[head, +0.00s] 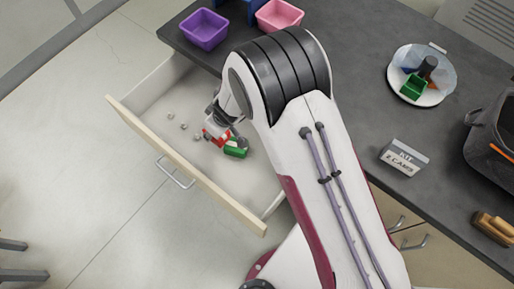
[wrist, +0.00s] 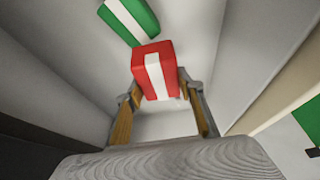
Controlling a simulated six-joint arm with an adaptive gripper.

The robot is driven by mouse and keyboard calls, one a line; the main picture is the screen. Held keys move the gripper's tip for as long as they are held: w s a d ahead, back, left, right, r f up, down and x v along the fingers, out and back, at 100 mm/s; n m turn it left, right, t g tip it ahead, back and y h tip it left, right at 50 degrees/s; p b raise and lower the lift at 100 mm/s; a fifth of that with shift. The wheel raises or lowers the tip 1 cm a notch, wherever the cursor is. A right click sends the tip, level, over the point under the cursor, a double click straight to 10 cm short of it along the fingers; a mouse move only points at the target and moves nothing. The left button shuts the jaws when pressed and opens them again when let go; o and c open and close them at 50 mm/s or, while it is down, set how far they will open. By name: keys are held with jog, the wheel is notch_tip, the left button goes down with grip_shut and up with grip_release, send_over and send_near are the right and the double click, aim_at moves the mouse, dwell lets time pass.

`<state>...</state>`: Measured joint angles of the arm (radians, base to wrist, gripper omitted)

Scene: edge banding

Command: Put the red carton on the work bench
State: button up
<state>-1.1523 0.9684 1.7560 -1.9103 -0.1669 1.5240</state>
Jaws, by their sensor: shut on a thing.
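The red carton (wrist: 156,70), with a white stripe, is between the fingers of my gripper (wrist: 160,108) in the wrist view. My gripper is shut on it. In the head view the red carton (head: 209,136) shows only in part, at my gripper (head: 219,128) over the open drawer; my arm hides much of it. I cannot tell whether the carton touches the drawer floor. The work bench (head: 355,115) is the dark grey top to the right of the drawer.
A green carton (head: 236,148) lies in the open drawer (head: 190,100), close by the red one. Small grey bits lie on the drawer floor. The bench holds a purple bin (head: 204,29), a pink bin (head: 279,14), a plate (head: 432,97), a kit box (head: 404,157) and a dark bag (head: 492,140).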

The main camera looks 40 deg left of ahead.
jog(key=shift+d, duration=0.15)
jog(key=shift+s+d+f, duration=0.15)
jog(key=shift+d+f, duration=0.25)
jog(key=shift+d, duration=2.5)
jog(key=shift+s+d+f, duration=0.1)
jog(key=shift+d+f, duration=0.3)
jog(key=shift+d, duration=2.45)
jog(key=shift+s+d+f, duration=0.15)
jog(key=shift+d+f, duration=0.25)
jog(key=shift+d, duration=2.5)
jog(key=shift+f, duration=2.1)
jog(key=shift+f, duration=0.2)
jog(key=o, duration=1.1)
